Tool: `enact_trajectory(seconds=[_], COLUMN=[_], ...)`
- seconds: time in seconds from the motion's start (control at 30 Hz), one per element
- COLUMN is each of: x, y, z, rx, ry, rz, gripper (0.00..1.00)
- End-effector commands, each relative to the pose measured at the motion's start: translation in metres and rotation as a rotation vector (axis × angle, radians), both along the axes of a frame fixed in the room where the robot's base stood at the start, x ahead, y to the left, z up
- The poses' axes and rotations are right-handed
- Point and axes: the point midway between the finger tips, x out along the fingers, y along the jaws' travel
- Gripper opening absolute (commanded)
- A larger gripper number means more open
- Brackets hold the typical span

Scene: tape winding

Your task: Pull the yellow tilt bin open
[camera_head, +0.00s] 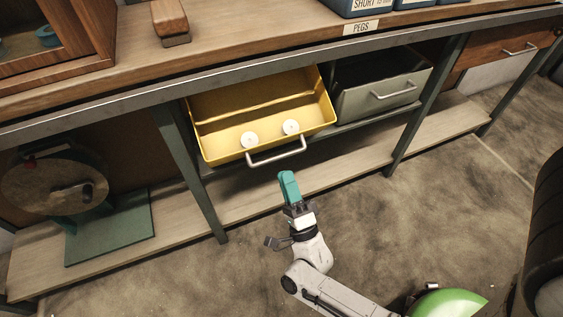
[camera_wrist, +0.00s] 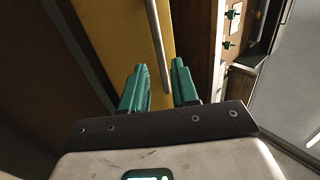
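The yellow tilt bin (camera_head: 228,147) hangs under the workbench, tipped forward with its inside showing.
A grey-green bin (camera_head: 372,102) hangs right of the yellow one. Bench legs (camera_head: 190,170) (camera_head: 427,110) stand on both sides. A lower wooden shelf (camera_head: 250,203) lies beneath, with a crank wheel stand (camera_head: 110,233) at left. The floor in front (camera_head: 420,220) is clear.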

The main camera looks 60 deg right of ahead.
Motion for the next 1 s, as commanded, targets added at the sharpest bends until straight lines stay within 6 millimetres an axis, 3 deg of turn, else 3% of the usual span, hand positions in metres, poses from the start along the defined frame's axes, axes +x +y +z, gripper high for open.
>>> enact_trajectory(seconds=[0.33,1.0], x=[-0.028,-0.029], y=[0.019,0.020], z=[-0.026,-0.027], rx=[0.000,0.000], ry=[0.000,0.000], rz=[0.001,0.000], gripper=[0.29,0.29])
